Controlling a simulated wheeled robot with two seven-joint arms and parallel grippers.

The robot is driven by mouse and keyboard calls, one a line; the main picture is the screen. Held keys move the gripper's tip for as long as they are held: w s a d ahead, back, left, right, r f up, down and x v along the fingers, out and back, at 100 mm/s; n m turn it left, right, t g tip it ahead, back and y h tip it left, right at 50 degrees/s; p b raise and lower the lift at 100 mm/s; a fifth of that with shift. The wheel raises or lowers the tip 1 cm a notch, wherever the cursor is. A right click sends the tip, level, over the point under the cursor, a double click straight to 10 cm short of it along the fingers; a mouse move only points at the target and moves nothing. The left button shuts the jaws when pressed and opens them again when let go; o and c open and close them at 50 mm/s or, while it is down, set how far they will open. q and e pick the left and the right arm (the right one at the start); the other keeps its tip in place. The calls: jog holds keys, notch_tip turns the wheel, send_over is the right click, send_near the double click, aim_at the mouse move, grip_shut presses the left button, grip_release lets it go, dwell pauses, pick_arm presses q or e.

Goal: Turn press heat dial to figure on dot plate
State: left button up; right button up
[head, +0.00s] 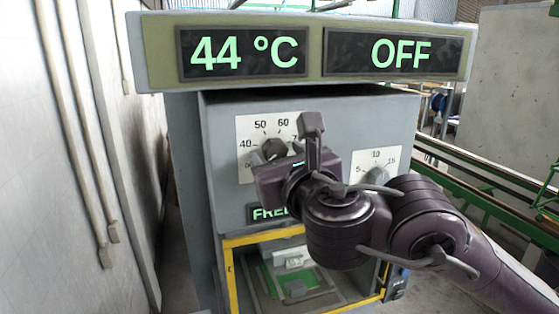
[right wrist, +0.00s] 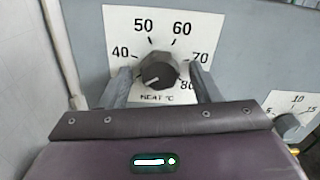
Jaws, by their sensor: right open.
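The heat dial (head: 273,149) is a dark knob on a white scale plate on the press front. In the right wrist view the dial (right wrist: 158,70) shows the scale from 40 to 80, and its pale mark points to the lower left. My right gripper (head: 289,147) is open in front of it. In the right wrist view the two fingers of the gripper (right wrist: 160,86) stand left and right of the knob; contact cannot be told. A small white plate (head: 293,262) lies inside the press; its markings are too small to read. My left gripper is out of view.
The upper display (head: 245,53) reads 44 °C and the one beside it (head: 393,52) reads OFF. A second dial (head: 376,177) with 5, 10 and 15 sits to the right, partly behind my arm. A yellow-framed opening (head: 232,275) is below. A wall with pipes stands left.

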jog(key=c, duration=1)
